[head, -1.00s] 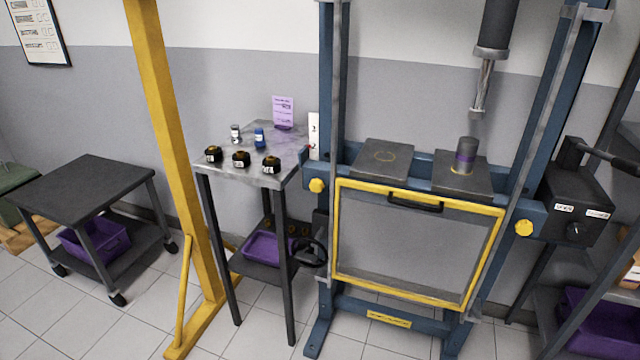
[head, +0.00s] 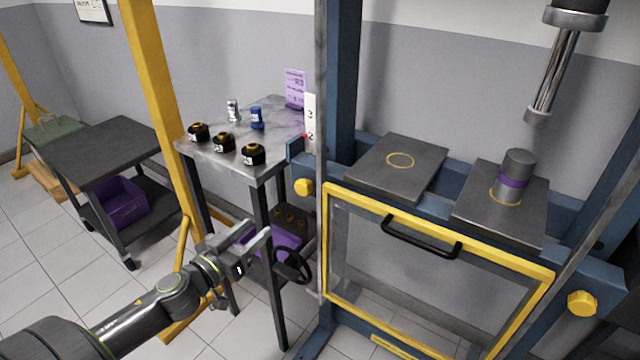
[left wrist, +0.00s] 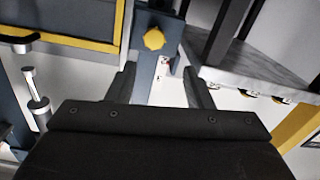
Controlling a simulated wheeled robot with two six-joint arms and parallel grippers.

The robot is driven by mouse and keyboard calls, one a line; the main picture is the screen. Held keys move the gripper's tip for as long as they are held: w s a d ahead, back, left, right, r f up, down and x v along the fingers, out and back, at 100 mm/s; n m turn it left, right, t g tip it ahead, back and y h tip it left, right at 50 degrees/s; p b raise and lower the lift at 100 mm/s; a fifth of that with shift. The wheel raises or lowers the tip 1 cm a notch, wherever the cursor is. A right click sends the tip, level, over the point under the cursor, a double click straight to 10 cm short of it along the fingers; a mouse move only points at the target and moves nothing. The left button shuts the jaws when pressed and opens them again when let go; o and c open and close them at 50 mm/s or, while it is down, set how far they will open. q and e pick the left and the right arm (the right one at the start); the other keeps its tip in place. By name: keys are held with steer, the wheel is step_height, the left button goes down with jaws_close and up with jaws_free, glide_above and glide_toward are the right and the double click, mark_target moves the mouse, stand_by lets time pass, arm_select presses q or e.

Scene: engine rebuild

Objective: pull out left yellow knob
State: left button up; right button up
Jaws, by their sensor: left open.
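The left yellow knob (head: 303,187) sits on the left end of the press's blue cross-beam, beside the yellow-framed guard door. It also shows in the left wrist view (left wrist: 154,39), beyond the fingertips and roughly between them. My left gripper (head: 256,238) is below and to the left of the knob in the head view, apart from it. Its jaws (left wrist: 160,73) are open and empty. The right yellow knob (head: 582,303) is on the other end of the beam. My right gripper is not in view.
The guard door (head: 420,215) with its black handle fills the press front. A metal side table (head: 205,158) with several black-and-gold parts stands left of the knob. A black handwheel (head: 292,266) is just below. A yellow post (head: 160,105) stands farther left.

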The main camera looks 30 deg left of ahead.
arm_select(q)
steer(key=b, duration=0.1)
glide_toward(301, 190)
steer(key=w+b, duration=0.1)
steer(key=w, duration=0.3)
steer(key=w+b, duration=0.1)
steer(key=w, duration=0.4)
steer(key=shift+d+f+b, duration=0.15)
steer(key=shift+d+b, duration=0.05)
steer(key=shift+b, duration=0.15)
steer(key=shift+w+d, duration=0.1)
steer(key=shift+w, duration=0.7)
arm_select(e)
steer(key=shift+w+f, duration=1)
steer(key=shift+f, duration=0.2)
